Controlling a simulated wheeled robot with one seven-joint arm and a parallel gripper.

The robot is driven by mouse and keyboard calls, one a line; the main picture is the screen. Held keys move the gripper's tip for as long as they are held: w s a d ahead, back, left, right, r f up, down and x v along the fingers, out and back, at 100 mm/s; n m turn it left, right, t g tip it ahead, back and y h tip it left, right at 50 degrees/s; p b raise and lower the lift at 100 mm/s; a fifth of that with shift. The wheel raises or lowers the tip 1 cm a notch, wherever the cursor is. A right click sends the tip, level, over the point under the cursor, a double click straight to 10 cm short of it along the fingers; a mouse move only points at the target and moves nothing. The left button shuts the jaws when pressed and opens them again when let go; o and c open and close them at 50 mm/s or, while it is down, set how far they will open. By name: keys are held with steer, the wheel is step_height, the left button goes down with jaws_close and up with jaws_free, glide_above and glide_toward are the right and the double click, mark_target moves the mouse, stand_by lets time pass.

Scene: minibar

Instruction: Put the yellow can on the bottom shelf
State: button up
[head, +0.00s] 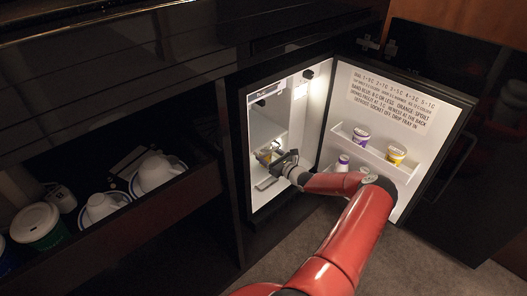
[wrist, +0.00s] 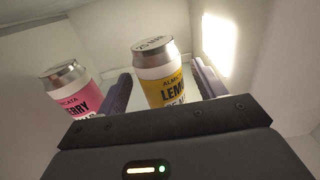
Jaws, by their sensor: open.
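The yellow can (wrist: 180,90), with a silver top and a lemon label, stands between the two purple fingers of my gripper (wrist: 163,84) in the wrist view. The fingers are open, one on each side of it; I cannot tell whether they touch it. The can's lower part is hidden behind the gripper body. In the head view my gripper (head: 270,171) is inside the open minibar, and a small yellow patch of the can (head: 265,155) shows beside it. The bottom of the minibar (head: 262,196) is partly visible below my gripper.
A pink can (wrist: 72,88) stands left of the left finger. The open minibar door (head: 425,115) is at the right, with a purple-labelled cup (head: 361,136) and a yellow-labelled cup (head: 396,155) on its rack. An open drawer (head: 150,215) with white cups is at the left.

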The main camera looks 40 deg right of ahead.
steer(key=s, duration=0.8)
steer(key=shift+s+d+p, duration=0.1)
steer(key=shift+d+p, duration=0.25)
steer(key=shift+p, duration=0.05)
steer(key=shift+s, duration=0.1)
